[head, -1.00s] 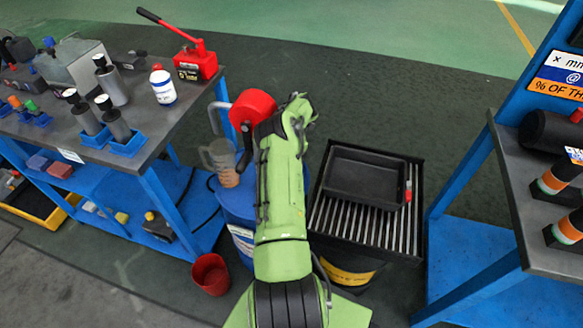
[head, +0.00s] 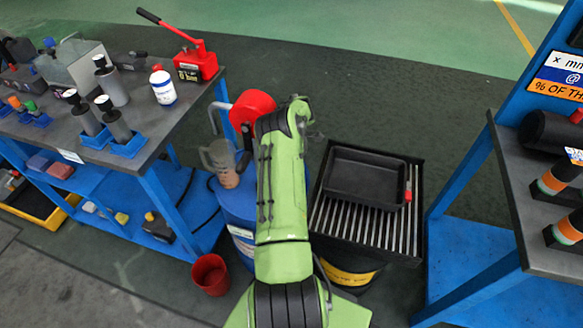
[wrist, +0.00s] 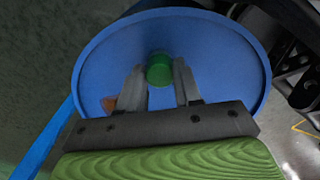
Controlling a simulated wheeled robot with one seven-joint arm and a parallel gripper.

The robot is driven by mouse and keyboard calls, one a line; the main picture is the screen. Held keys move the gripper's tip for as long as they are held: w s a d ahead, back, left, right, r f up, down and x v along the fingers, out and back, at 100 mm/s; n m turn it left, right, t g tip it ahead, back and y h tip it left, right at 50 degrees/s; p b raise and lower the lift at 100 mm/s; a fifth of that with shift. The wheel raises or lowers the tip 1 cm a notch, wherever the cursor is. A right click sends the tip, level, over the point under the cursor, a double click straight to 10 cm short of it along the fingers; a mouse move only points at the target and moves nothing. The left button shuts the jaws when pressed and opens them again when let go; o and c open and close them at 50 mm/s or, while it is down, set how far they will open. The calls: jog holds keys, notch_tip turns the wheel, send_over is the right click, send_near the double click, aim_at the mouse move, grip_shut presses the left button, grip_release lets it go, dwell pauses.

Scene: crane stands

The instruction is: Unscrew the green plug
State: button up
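The green plug (wrist: 160,68) sits on the blue top of the drum (wrist: 222,62) in the wrist view. My gripper (wrist: 159,72) is open, with one grey finger on each side of the plug. A small gap shows between the plug and each fingertip, so it does not look gripped. How deep the fingers reach cannot be told. In the head view the blue drum (head: 236,205) stands left of my green arm. The arm hides the plug and my gripper there.
A beige jug (head: 220,158) and a red round part (head: 252,106) are close to my arm at the drum. A red bucket (head: 211,274) stands on the floor. A black tray (head: 364,177) lies on a slatted stand to the right. Workbenches flank both sides.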

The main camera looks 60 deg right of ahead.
grip_shut()
jog(key=shift+r, duration=0.15)
jog(key=n, duration=0.4)
jog(key=shift+n, duration=0.6)
jog(key=shift+n, duration=1.2)
jog(key=n, duration=0.2)
jog(key=shift+n, duration=0.4)
jog(key=shift+d, duration=0.1)
